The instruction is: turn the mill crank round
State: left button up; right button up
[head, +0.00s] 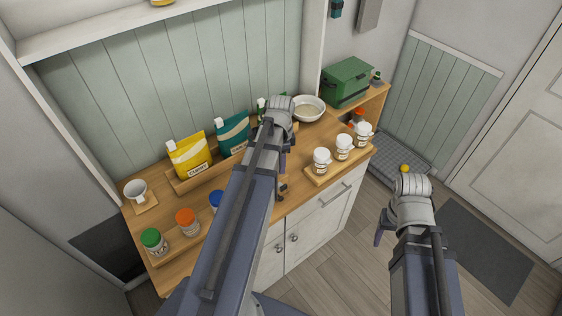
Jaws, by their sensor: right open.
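My left arm reaches up across the middle of the head view. Its gripper (283,162) is over the counter; its fingers are mostly hidden behind the wrist, so I cannot tell how they stand. A small dark metal part (283,188) shows just right of this arm at the counter's front edge. It may belong to the mill; the mill body and crank are not clearly visible, and my left arm covers that area. My right gripper (381,236) is open and empty, over the floor to the right of the cabinet, apart from the counter.
The wooden counter (160,221) holds yellow (189,158) and teal bags (232,133), a white bowl (309,108), white-lidded jars (343,149) on a board, a mug (135,190), and colour-lidded jars (187,221) at front left. A green box (346,82) stands at back right.

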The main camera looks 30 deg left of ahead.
pick_arm(q)
jog(key=o, duration=0.3)
jog(key=shift+o, duration=0.2)
jog(key=shift+r, duration=0.1)
notch_tip(320, 180, up, 8)
jog(key=p, duration=0.8)
jog(key=shift+f, duration=0.2)
jog(key=shift+d+f+b, duration=0.3)
jog(key=shift+b, duration=0.1)
jog(key=s+d+f+n+b, duration=0.3)
jog(key=s+d+f+b, duration=0.2)
jog(key=d+f+b, duration=0.4)
jog(key=s+d+f+n+y+b, duration=0.1)
jog(key=s+d+f+b, duration=0.3)
jog(key=d+f+b, duration=0.5)
jog(key=d+n, duration=0.1)
jog(key=d, duration=0.7)
jog(key=shift+s+f+n+b, duration=0.3)
jog(key=shift+s+n+b, duration=0.05)
jog(key=shift+n, duration=0.05)
